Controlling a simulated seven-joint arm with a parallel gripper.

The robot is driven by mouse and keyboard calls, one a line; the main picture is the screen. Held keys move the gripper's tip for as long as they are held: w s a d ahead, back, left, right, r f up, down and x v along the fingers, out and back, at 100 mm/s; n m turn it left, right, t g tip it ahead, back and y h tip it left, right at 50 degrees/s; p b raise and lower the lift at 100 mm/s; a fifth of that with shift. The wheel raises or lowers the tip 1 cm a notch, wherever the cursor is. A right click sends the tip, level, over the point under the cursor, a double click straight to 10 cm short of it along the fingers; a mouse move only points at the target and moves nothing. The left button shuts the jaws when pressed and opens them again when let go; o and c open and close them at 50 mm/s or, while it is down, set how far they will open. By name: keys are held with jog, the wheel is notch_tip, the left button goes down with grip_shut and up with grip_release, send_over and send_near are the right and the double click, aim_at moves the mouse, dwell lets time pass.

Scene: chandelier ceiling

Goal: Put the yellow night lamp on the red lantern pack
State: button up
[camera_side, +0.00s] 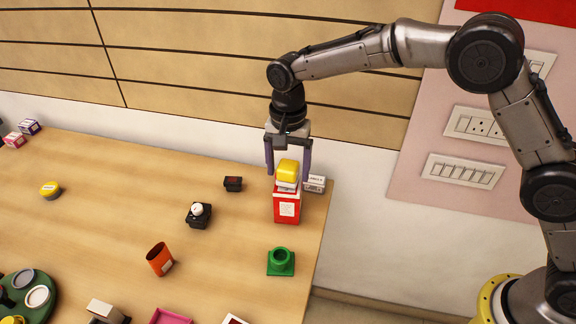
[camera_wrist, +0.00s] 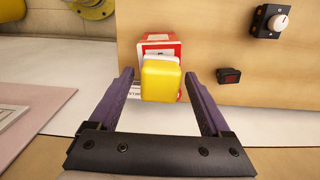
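The yellow night lamp (camera_side: 287,170), with a yellow top and a pale lower part, sits upright on top of the red lantern pack (camera_side: 287,209) near the table's right edge. In the wrist view the lamp (camera_wrist: 160,79) shows in front of the red pack (camera_wrist: 161,48), covering part of it. My gripper (camera_side: 288,174) points down over the lamp with one finger on each side. In the wrist view the fingers of my gripper (camera_wrist: 160,77) are spread, with gaps between them and the lamp.
A white labelled box (camera_side: 315,184) stands close behind the pack on the right. A small black switch (camera_side: 233,184) and a black block with a white knob (camera_side: 199,213) lie to the left. A green holder (camera_side: 280,262) and an orange cup (camera_side: 160,259) stand nearer the front.

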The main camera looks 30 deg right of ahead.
aim_at(288, 165)
jog(key=shift+r, duration=0.1)
notch_tip(288, 165, up, 12)
dwell(0.7)
jog(key=s+d+r+n+t, duration=0.3)
jog(key=s+d+r+n, duration=0.35)
jog(key=s+d, duration=0.85)
jog(key=s+d+f+n+t, duration=0.1)
jog(key=s+d+f, duration=0.1)
jog(key=s, duration=0.6)
jog(key=s+d+f+n+t, duration=0.1)
jog(key=s+d+f, duration=0.2)
jog(key=s+d, duration=0.2)
jog(key=s, duration=0.3)
jog(key=shift+s+f+t, duration=0.25)
jog(key=shift+s+t, duration=0.05)
jog(key=shift+s, duration=0.05)
